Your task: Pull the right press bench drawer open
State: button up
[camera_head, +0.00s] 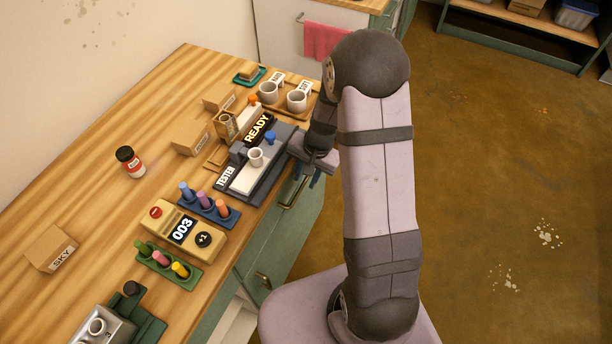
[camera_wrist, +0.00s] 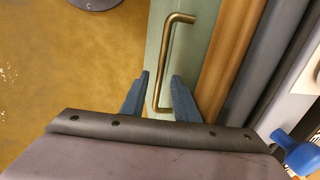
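The green press bench has a drawer front (camera_head: 306,213) below the wooden top, with a brass bar handle (camera_head: 296,191). In the wrist view the brass handle (camera_wrist: 168,60) runs lengthwise on the pale green front. My gripper (camera_head: 314,178) is beside this handle at the bench's front edge. In the wrist view my gripper's two blue fingers (camera_wrist: 160,90) are apart, with the near end of the handle between them. I cannot tell whether either finger touches it.
The tester (camera_head: 242,183) with a white cup stands on the top close to my gripper. A blue knob (camera_wrist: 299,151) shows at the right in the wrist view. Pigment racks (camera_head: 209,207) and a yellow counter (camera_head: 163,222) stand along the edge. The floor (camera_head: 480,200) right of my arm is clear.

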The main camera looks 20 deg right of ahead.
grip_shut()
jog(key=s+d+b, duration=0.5)
jog(key=s+d, duration=1.4)
grip_release()
